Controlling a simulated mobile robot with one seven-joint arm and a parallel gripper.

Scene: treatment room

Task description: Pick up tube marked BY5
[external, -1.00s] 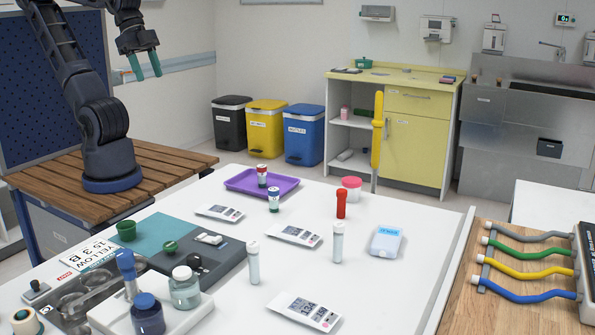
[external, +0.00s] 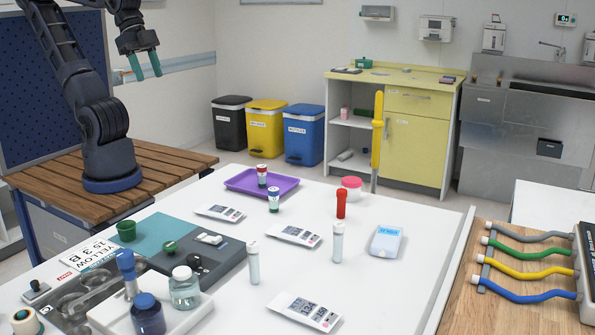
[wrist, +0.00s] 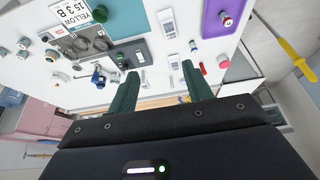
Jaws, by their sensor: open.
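My gripper (external: 147,67) is open and empty, raised above the wooden stand at the upper left. In the wrist view its two green fingers (wrist: 160,76) are spread with nothing between them. A red-capped tube (external: 262,176) stands at the purple tray. A tube with a blue band (external: 274,199) stands just in front of the tray. A red tube (external: 341,204) stands farther right. Two clear tubes with whitish caps stand nearer, one in the middle (external: 253,262) and one to its right (external: 338,242). I cannot read BY5 on any tube.
The purple tray (external: 240,181) lies at the table's far end. Flat white display devices (external: 305,311) and a blue-white box (external: 386,242) lie among the tubes. Jars (external: 185,288) and a grey device (external: 215,258) crowd the near left. A yellow pole (external: 377,140) rises beyond the table.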

